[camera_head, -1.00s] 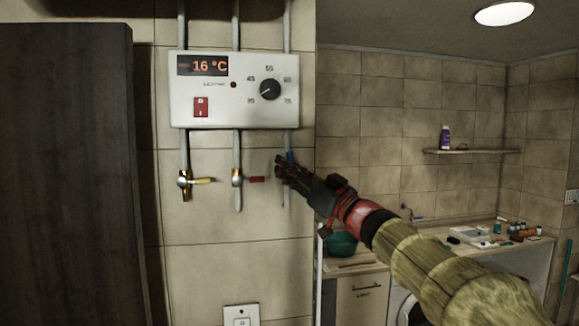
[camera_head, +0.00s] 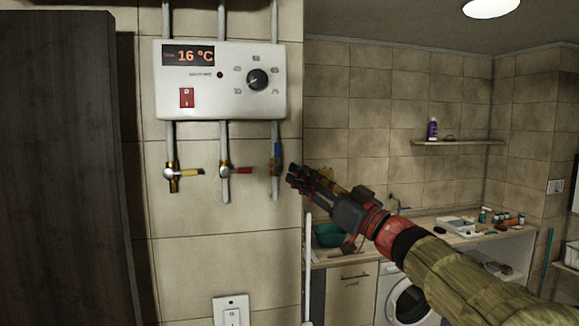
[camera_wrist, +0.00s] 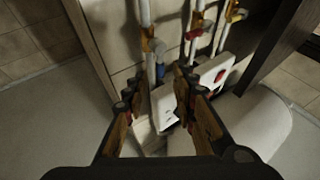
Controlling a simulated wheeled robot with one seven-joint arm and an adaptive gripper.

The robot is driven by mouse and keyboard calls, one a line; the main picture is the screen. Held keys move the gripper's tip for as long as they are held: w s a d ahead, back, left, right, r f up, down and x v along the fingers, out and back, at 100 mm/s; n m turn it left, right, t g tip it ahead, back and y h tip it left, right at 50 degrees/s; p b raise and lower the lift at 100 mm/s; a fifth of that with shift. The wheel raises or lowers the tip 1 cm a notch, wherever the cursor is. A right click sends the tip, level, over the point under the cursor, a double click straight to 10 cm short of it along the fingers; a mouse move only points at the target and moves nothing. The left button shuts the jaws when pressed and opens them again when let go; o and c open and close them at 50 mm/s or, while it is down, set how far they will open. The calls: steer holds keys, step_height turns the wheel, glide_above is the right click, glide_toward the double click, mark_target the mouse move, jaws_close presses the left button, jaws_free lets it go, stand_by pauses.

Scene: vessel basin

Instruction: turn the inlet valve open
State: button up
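Three valves sit on pipes under a white wall heater. The right valve has a blue handle (camera_head: 277,151), which stands upright along its pipe. The middle valve has a red handle (camera_head: 243,170) and the left a yellow handle (camera_head: 192,172); both point sideways to the right. No label shows which is the inlet. My gripper (camera_head: 293,176) is just right of the blue-handled valve, with a small gap in the head view. In the wrist view my gripper (camera_wrist: 157,82) is open, its fingers apart. A blue part (camera_wrist: 161,73) shows between them, not gripped.
The heater (camera_head: 220,100) has a dial, a red switch and a 16 °C display. A dark cabinet (camera_head: 60,170) stands at left. A wall outlet (camera_head: 231,308) is below. A counter (camera_head: 340,262) with a green bowl (camera_head: 329,235) stands to the right, behind my arm.

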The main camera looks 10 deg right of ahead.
steer(key=shift+v, duration=1.25)
